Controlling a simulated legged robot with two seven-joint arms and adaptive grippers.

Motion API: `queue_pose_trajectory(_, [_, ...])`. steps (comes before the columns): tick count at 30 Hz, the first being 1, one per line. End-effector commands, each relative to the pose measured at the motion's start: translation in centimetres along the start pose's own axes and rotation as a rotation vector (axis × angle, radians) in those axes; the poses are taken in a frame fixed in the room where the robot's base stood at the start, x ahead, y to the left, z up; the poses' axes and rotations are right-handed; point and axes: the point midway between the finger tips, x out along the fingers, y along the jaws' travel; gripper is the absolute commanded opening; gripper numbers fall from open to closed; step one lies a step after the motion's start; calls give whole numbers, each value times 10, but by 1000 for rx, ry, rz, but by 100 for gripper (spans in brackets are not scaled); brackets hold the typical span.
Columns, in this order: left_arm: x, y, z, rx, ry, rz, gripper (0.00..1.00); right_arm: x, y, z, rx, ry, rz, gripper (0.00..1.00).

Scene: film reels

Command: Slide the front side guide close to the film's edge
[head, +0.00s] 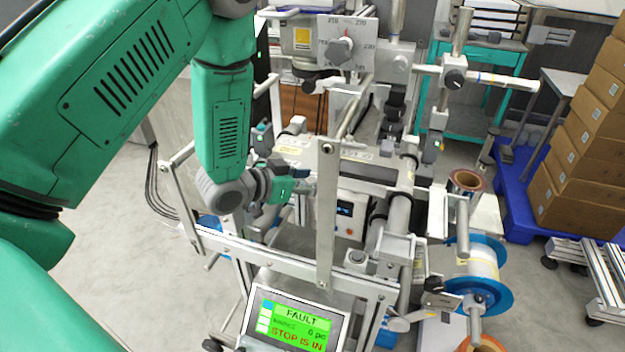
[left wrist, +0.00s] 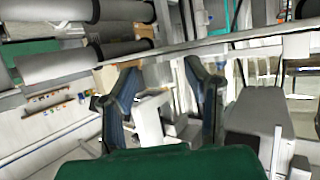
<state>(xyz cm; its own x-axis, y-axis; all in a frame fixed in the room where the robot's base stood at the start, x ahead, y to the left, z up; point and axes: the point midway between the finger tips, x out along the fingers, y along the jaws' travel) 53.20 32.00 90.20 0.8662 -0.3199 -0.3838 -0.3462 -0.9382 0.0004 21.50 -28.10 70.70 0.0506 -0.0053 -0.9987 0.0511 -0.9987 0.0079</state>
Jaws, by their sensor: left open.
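My left gripper (head: 301,200) reaches into the machine frame from the left, in front of the grey rollers. In the left wrist view the two dark fingers of my left gripper (left wrist: 165,98) stand apart. A pale block-like part (left wrist: 150,122) shows between and beyond the fingers; I cannot tell whether it is the front side guide or whether a finger touches it. The film's edge cannot be made out clearly in either view. A blue-flanged reel (head: 490,262) with pale wound material hangs at the machine's right. My right gripper is not in view.
A metal upright bar (head: 327,215) stands just right of my left gripper. A screen (head: 296,318) below reads FAULT and STOP IS IN. Grey rollers (left wrist: 60,65) lie close by at the left of the wrist view. Cardboard boxes (head: 585,140) are stacked at the right.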

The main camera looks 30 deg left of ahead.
Motion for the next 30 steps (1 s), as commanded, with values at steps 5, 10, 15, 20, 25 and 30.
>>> queue_pose_trajectory(5, [-28, 0, 0, -4, 0, -3, 43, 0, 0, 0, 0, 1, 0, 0])
queue_pose_trajectory(10, [-66, -2, 1, -4, -3, -5, 43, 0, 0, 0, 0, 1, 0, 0])
queue_pose_trajectory(15, [-96, -2, 1, -4, -2, -4, 43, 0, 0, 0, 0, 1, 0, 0])
queue_pose_trajectory(20, [-111, -1, 1, -2, -2, -2, 43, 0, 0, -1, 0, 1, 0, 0])
queue_pose_trajectory(25, [-115, -1, 1, -2, -1, -1, 43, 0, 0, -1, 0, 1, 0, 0])
queue_pose_trajectory(30, [-115, -1, 1, -1, -1, -1, 43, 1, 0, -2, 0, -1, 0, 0])
